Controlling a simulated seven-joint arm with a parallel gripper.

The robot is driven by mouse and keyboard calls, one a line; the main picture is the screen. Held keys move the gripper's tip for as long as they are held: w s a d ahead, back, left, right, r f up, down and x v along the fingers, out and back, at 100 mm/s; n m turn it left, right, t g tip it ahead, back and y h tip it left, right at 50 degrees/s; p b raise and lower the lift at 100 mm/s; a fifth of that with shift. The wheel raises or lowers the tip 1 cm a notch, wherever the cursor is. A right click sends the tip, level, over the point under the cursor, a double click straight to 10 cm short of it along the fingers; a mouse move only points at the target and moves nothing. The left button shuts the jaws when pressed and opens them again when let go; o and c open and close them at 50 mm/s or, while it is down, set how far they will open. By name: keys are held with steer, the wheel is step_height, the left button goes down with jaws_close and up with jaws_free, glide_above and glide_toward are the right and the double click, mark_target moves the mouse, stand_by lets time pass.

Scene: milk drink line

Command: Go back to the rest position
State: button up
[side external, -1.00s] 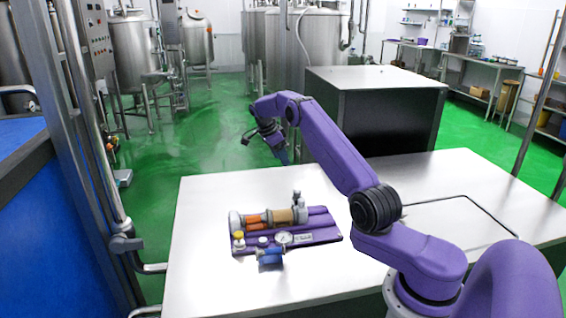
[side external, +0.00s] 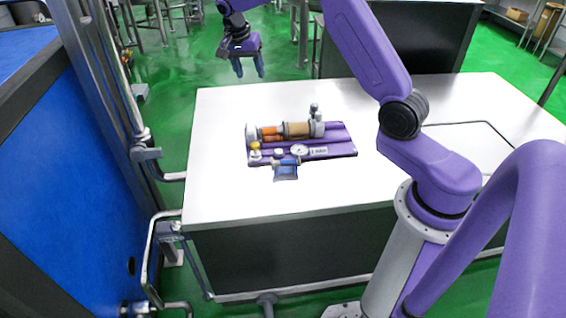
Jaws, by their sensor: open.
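My gripper (side external: 250,72) is in the air at the top of the side external view, pointing down. Its two fingers are apart, with nothing seen between them. In the picture its tips lie just above the far edge of the white table (side external: 225,190), clear of everything on it. A purple board (side external: 340,140) lies on the table, carrying a tan and orange cylinder assembly (side external: 298,130), a round gauge (side external: 299,150) and small fittings. A small blue part (side external: 286,171) is at the board's front edge.
A dark box-shaped unit (side external: 425,45) stands behind the table. A blue panel (side external: 70,170) and metal pipes (side external: 146,153) rise at the left. A bent dark rod or line (side external: 455,123) shows on the table at right. The table left of the board is bare.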

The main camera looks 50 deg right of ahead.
steer(key=s+a+r+n+t+y, duration=0.1)
steer(key=s+a+r+n, duration=0.1)
steer(key=s+a+n, duration=0.55)
steer(key=s+a+r+n+y, duration=0.1)
steer(key=s+a+r+n, duration=0.1)
steer(key=s+a+n, duration=0.55)
steer(key=s+a+f+n+y, duration=0.1)
steer(key=s+n, duration=0.9)
steer(key=s, duration=1.7)
steer(key=shift+a+f+n+g, duration=0.3)
steer(key=shift+a+f+n, duration=0.15)
steer(key=shift+f, duration=0.1)
steer(key=shift+c, duration=0.3)
